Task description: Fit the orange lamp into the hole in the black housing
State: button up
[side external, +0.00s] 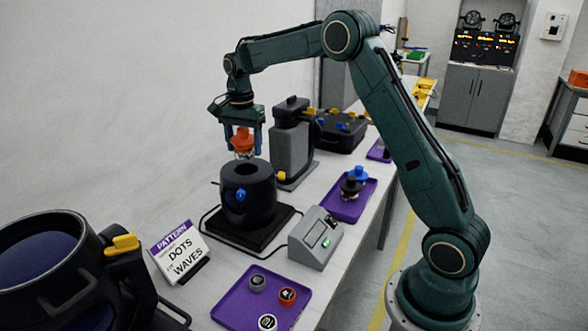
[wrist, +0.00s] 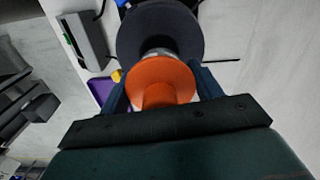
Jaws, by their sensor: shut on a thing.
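The orange lamp (side external: 242,139) is held upright between the fingers of my gripper (side external: 241,140), with its clear lower end pointing down. The black housing (side external: 248,196) is a round can on a dark base, with a hole in its top and a blue knob on its side. The lamp is just above the housing's top; in the side view I cannot tell whether its lower end is at the hole.
A purple tray (side external: 367,198) holds a blue and a black lamp. A grey box with a green switch (side external: 315,238) stands right of the housing. A purple tray (side external: 236,300) with small round pieces, a pattern sign (side external: 178,251) and a large black lamp (side external: 60,265) are nearer. A grey stand (side external: 292,140) is behind.

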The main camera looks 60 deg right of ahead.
aim_at(245, 154)
jog(key=shift+f, duration=1.65)
jog(key=shift+f, duration=0.85)
jog(key=o, duration=1.2)
jog(key=shift+c, duration=0.2)
notch_tip(245, 154, up, 14)
jog(key=shift+f, duration=0.1)
